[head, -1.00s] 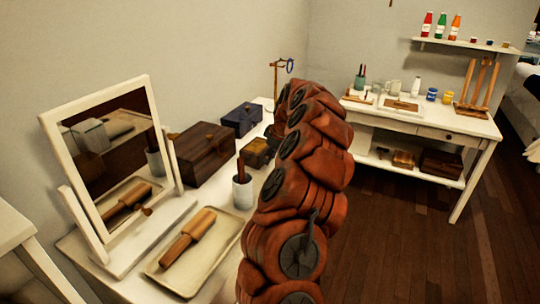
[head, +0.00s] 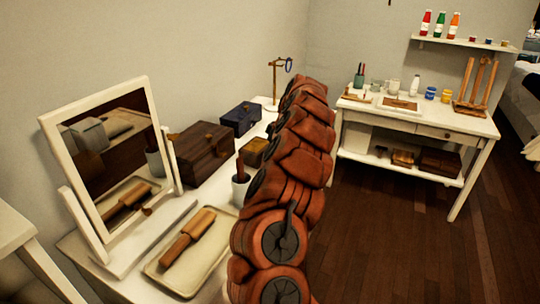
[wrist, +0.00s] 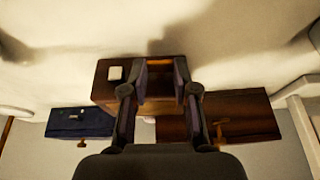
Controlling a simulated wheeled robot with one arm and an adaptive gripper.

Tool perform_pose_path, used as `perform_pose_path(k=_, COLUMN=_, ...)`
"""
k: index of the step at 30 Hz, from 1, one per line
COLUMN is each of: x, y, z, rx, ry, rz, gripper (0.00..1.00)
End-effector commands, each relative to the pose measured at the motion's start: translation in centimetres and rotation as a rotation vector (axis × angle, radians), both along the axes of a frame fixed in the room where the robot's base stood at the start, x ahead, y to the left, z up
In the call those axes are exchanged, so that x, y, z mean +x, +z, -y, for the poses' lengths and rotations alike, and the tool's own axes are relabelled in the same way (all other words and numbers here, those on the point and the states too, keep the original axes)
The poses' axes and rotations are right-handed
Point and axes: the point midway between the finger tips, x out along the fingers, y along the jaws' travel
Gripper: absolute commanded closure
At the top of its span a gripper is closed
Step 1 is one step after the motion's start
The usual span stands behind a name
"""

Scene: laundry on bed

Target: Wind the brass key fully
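No brass key can be made out clearly in either view. A small wooden box (head: 254,151) stands on the white table beside the blue box, partly hidden by my arm in the head view. In the wrist view the small box (wrist: 108,84) has a pale square on it and lies beyond my fingers. My gripper (wrist: 160,80) is open, with its two fingers apart in front of this box. I see nothing held between them. I cannot tell whether the fingers touch the box. My arm hides the gripper in the head view.
A larger brown chest (head: 203,152) and a blue box (head: 241,119) stand close by. A white workbench (head: 440,127) stands at the right.

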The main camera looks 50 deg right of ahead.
Motion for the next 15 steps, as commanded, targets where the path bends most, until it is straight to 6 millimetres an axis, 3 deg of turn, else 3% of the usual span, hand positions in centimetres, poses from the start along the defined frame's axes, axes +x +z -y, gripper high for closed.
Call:
perform_pose_path(k=7, x=0.03, y=0.0, z=-0.03, rx=0.0, ry=0.0, rz=0.0, gripper=0.46)
perform_pose_path(k=15, x=0.01, y=0.05, z=0.01, rx=-0.001, ry=0.0, rz=0.001, gripper=0.46)
